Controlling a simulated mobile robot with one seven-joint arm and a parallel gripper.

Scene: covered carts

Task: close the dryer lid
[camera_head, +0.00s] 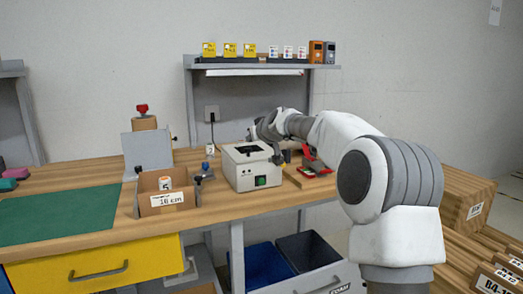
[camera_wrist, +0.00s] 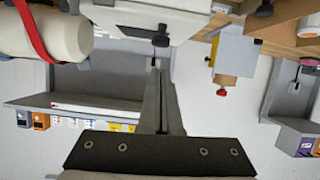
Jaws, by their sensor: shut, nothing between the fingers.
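The dryer appears to be the pale grey box (camera_head: 240,177) with a green button, standing on the bench left of my gripper. Its top shows a dark square patch; I cannot tell how far the lid stands from shut. My gripper (camera_head: 277,152) is at the right rear edge of the box, partly hidden by it and by my arm. In the wrist view, my gripper (camera_wrist: 157,75) shows its long grey fingers together and empty. Their tips are close to a pale body (camera_wrist: 145,17) with a black knob, probably the dryer; touching or apart is unclear.
A cardboard box (camera_head: 155,203) and an upright grey panel (camera_head: 146,150) stand left of the dryer. A red item (camera_head: 316,161) lies to the right. A shelf (camera_head: 262,66) with small boxes is behind. A green mat (camera_head: 62,214) leaves free room at far left.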

